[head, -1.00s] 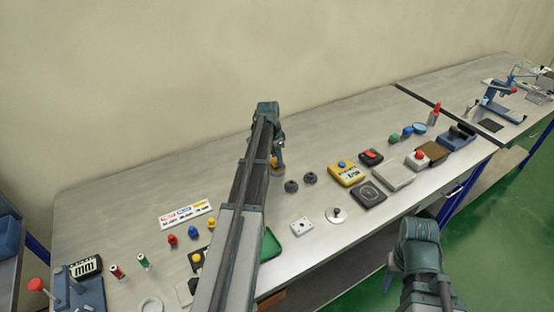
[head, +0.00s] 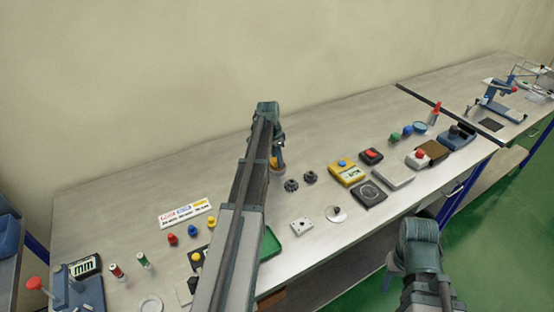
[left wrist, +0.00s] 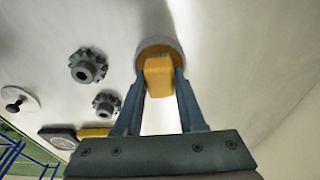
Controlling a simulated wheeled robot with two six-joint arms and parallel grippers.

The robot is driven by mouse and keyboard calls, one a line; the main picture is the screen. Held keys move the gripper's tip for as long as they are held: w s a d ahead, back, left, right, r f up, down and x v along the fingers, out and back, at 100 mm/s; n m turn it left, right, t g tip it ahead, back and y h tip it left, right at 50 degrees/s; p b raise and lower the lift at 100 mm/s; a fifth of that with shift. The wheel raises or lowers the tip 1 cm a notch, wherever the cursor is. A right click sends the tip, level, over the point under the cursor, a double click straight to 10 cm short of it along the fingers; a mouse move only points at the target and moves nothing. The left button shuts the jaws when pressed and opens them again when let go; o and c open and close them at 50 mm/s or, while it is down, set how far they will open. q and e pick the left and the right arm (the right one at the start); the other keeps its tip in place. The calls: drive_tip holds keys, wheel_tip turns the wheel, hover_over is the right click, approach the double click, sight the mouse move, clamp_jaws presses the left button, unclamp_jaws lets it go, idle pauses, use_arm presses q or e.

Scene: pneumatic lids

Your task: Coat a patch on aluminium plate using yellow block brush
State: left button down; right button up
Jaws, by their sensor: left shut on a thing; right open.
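My left gripper (head: 279,147) is shut on the yellow block brush (left wrist: 158,77), as the left wrist view shows. The brush's lower end is at a round grey-rimmed pot (left wrist: 152,45) with a brown inside. I cannot tell how deep the brush sits in it. In the head view my left arm partly hides the brush and pot. A plain light grey plate (head: 395,177), seemingly the aluminium plate, lies on the bench to the right. My right gripper (head: 392,268) is open, low in front of the bench and apart from it, partly hidden by its arm.
A yellow meter (head: 347,173), a black-framed pad (head: 369,194) and a red-buttoned box (head: 418,158) surround the plate. A green tray (head: 271,246) is partly behind my left arm. The bench's back strip is clear.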

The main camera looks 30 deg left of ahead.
idle(0.6)
use_arm(q)
wheel_tip(320, 180, up, 7)
drive_tip(key=p, duration=0.7)
drive_tip(key=shift+f, duration=0.1)
idle(0.4)
